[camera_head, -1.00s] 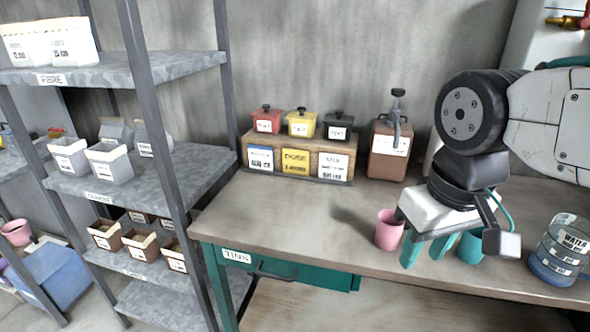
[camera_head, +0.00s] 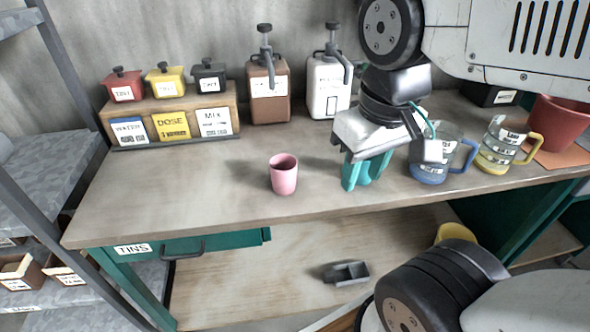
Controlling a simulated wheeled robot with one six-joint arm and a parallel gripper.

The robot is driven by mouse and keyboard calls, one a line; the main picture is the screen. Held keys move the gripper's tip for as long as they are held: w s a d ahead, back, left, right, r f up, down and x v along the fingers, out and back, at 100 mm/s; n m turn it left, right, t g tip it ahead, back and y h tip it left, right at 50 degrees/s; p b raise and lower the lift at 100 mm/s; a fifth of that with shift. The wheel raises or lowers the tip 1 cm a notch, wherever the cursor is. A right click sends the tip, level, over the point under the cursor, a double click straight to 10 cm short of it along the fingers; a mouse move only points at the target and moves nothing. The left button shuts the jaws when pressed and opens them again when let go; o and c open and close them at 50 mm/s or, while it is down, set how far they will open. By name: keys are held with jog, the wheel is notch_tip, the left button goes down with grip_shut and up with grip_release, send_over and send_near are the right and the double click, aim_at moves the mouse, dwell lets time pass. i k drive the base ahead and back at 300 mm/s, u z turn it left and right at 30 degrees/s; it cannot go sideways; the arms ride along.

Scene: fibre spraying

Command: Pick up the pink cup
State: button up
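The pink cup (camera_head: 284,176) stands upright on the workbench near its front edge, left of my gripper. Nothing touches it and its open top faces up. My gripper (camera_head: 362,174) hangs over the bench to the right of the cup, its teal fingers pointing down, with a clear gap between them and the cup. The fingers overlap with teal shapes in this view, so their spacing is unclear. The pink cup is not between them.
The workbench (camera_head: 190,190) is clear left of the cup. Behind stand a wooden box rack (camera_head: 175,128), a brown dispenser (camera_head: 268,92) and a white dispenser (camera_head: 327,88). Right of my gripper are a blue-handled jug (camera_head: 430,168), a yellow-handled jug (camera_head: 498,150) and a red pot (camera_head: 560,122).

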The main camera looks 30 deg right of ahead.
aim_at(283, 167)
jog(key=z, duration=3.5)
jog(key=k, duration=2.25)
jog(key=u, duration=1.7)
